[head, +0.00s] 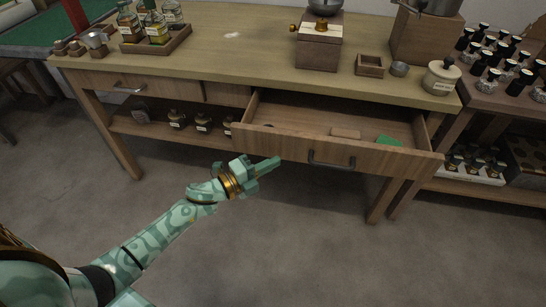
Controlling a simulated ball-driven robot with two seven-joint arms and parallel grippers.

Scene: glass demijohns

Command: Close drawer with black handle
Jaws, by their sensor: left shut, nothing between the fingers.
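The wooden drawer (380,165) with a black handle (331,162) is pulled out from the right part of the table. A small wooden block and a green item (388,141) lie inside it. My left gripper (274,162) is shut and empty. It is in front of the drawer's face, to the left of the black handle; I cannot tell whether it touches the drawer. My right gripper is not in view.
The wooden table (240,50) holds a coffee grinder (319,43), a tray of bottles (157,39), a small wooden box (370,66) and a white jar (441,77). Bottles stand on the shelf below. A rack of dark-capped bottles is at right. The floor in front is clear.

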